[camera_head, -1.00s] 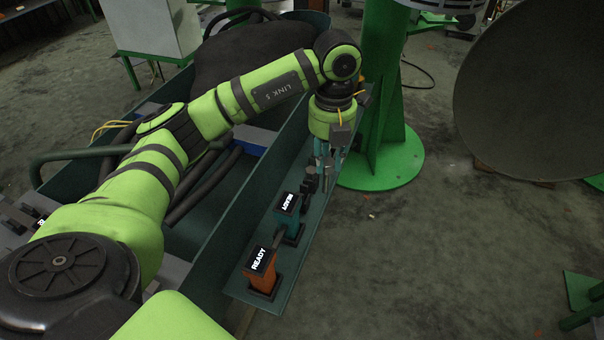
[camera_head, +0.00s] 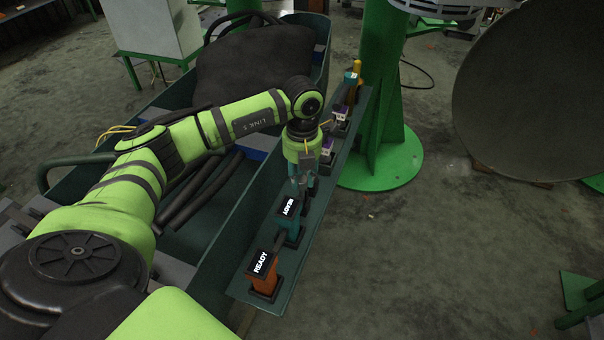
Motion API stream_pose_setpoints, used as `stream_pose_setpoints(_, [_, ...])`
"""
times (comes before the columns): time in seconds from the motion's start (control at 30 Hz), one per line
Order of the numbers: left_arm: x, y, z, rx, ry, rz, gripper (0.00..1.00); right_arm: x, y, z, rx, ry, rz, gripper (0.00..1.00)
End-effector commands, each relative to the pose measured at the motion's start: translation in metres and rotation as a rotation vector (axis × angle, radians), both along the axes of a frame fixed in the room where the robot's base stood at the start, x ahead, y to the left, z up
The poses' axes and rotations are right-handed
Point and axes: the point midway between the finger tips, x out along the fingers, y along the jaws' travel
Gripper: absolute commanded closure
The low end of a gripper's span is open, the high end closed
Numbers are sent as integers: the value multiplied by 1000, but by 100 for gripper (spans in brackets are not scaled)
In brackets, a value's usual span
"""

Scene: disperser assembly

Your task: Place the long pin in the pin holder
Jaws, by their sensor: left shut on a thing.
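My left gripper (camera_head: 303,188) points down over the narrow green shelf (camera_head: 310,232), just beyond the teal block with a lettered top (camera_head: 290,215). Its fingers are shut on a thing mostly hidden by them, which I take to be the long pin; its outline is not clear. Small dark upright parts stand close by the fingers, and I cannot tell which one is the pin holder. My right gripper is not in view.
An orange block marked READY (camera_head: 264,272) stands at the near end of the shelf. Purple-and-grey parts (camera_head: 327,148) and a teal-and-orange post (camera_head: 352,78) stand towards the far end. A green column (camera_head: 383,100) rises close to the right of the shelf.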

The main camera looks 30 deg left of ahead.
Motion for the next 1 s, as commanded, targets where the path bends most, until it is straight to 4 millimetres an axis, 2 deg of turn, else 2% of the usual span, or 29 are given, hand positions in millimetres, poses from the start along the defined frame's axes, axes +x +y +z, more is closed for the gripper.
stream_pose_setpoints(0.5, [1, 0, -11, -1, -1, 0, 100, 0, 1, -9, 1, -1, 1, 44])
stream_pose_setpoints(0.53, [0, 0, -12, 0, 0, 0, 64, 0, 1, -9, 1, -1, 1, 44])
stream_pose_setpoints(0.57, [0, 0, -12, 0, 0, 0, 52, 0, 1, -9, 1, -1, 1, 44])
stream_pose_setpoints(0.6, [0, 0, -12, 0, 0, 0, 48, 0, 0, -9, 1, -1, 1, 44])
stream_pose_setpoints(0.87, [0, 0, -11, 0, 0, 0, 48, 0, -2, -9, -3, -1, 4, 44])
stream_pose_setpoints(1.0, [0, 0, -4, 0, -1, 0, 48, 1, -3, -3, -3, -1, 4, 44])
